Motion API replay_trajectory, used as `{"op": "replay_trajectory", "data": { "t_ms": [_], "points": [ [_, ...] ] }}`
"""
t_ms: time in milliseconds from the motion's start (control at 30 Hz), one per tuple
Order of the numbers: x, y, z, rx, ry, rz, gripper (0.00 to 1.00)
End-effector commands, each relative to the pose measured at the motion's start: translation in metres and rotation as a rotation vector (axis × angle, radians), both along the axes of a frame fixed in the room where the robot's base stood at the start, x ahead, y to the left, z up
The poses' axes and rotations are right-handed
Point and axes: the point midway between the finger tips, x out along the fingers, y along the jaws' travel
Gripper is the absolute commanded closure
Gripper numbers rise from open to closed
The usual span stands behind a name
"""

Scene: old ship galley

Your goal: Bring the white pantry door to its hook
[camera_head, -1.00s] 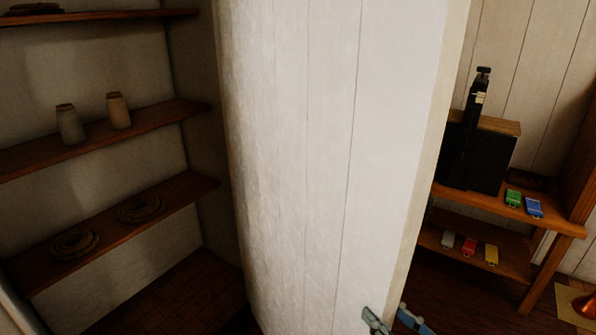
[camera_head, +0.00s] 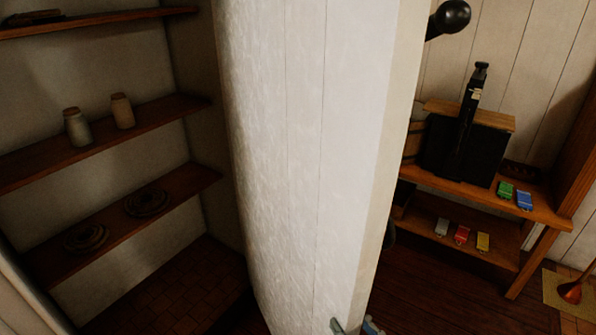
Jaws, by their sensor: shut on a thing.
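The white pantry door (camera_head: 305,150) stands open in the middle of the head view, a tall planked panel seen at an angle. Its free edge (camera_head: 385,150) faces right. My gripper (camera_head: 355,328) shows only in part at the bottom of the picture, at the lower part of that edge, and is shut on the door. The contact itself is mostly cut off by the picture's lower border. A dark round knob (camera_head: 452,18) shows at the top, right of the door; I cannot tell whether it belongs to the hook.
Pantry shelves (camera_head: 110,145) with two jars and coiled items stand at left. Dark floor (camera_head: 430,285) is open between door and bench.

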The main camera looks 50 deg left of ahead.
Motion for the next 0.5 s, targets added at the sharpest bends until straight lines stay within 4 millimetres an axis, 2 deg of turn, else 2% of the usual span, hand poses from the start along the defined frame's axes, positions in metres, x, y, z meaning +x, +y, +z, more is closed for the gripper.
{"op": "replay_trajectory", "data": {
  "t_ms": [33, 400, 500],
  "points": [
    [-0.008, 0.004, 0.007, 0.009, 0.006, 0.002, 0.98],
    [-0.045, 0.015, 0.005, 0.009, 0.004, -0.044, 0.98],
    [-0.05, 0.016, 0.004, 0.006, 0.002, -0.054, 0.98]
  ]
}}
